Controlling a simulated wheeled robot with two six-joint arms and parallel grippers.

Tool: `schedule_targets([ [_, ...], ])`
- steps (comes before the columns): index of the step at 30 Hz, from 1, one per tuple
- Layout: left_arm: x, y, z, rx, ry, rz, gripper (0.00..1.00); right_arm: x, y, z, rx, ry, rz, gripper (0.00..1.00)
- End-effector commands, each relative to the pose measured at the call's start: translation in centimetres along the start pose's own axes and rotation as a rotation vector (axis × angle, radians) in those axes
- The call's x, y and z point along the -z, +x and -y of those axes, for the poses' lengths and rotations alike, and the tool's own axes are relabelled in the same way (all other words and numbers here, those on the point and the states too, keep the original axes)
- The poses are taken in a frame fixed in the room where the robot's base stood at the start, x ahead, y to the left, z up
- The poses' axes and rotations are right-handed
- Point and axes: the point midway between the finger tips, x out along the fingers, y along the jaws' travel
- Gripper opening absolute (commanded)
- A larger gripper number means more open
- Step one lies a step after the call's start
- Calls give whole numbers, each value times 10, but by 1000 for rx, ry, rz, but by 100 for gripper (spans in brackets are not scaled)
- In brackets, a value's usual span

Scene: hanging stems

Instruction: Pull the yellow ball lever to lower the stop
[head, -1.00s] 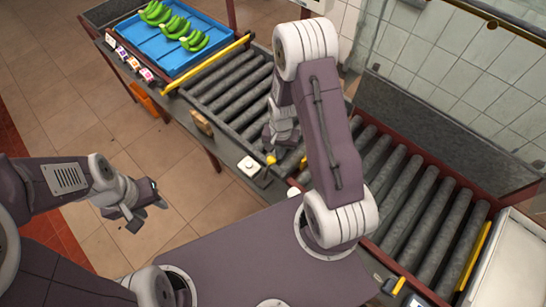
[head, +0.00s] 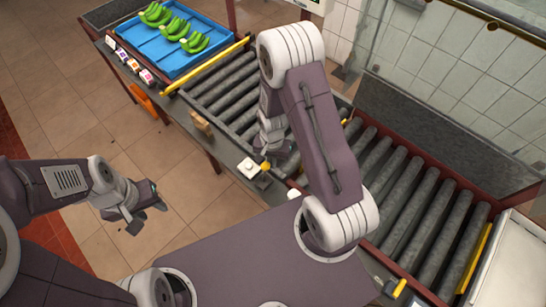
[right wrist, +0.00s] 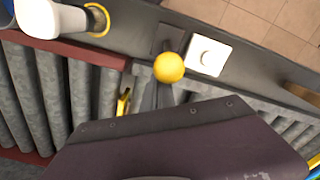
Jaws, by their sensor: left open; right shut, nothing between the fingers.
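The yellow ball (head: 265,166) of the lever sits at the near edge of the roller conveyor, beside a white button box. In the right wrist view the ball (right wrist: 169,67) stands just beyond the dark edge of my right gripper. My right gripper (head: 284,153) is low by the ball, shut and empty. Whether it touches the lever I cannot tell. A yellow bar (head: 205,67) lies across the rollers in front of the blue tray; it may be the stop. My left gripper (head: 148,215) is open and empty over the floor, away from the conveyor.
A blue tray (head: 145,47) with green banana bunches stands at the conveyor's far left end. Small labelled boxes (head: 130,62) line its near edge. The white button box (head: 249,168) is close left of the ball. The right-hand rollers (head: 420,225) are bare.

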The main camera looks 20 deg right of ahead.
Motion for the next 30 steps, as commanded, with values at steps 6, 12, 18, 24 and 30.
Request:
schedule_targets([
  [6,0,-1,0,0,0,0,40,-14,0,7,-2,-3,2,0],
  [12,0,-1,0,0,0,0,40,-26,0,14,-1,-2,2,0],
  [18,0,-2,0,0,0,0,40,-38,0,21,-1,-3,2,0],
  [24,0,-2,0,0,0,0,40,-39,0,22,-1,1,1,0],
  [30,0,-3,0,0,0,0,40,-30,0,17,-1,2,1,0],
])
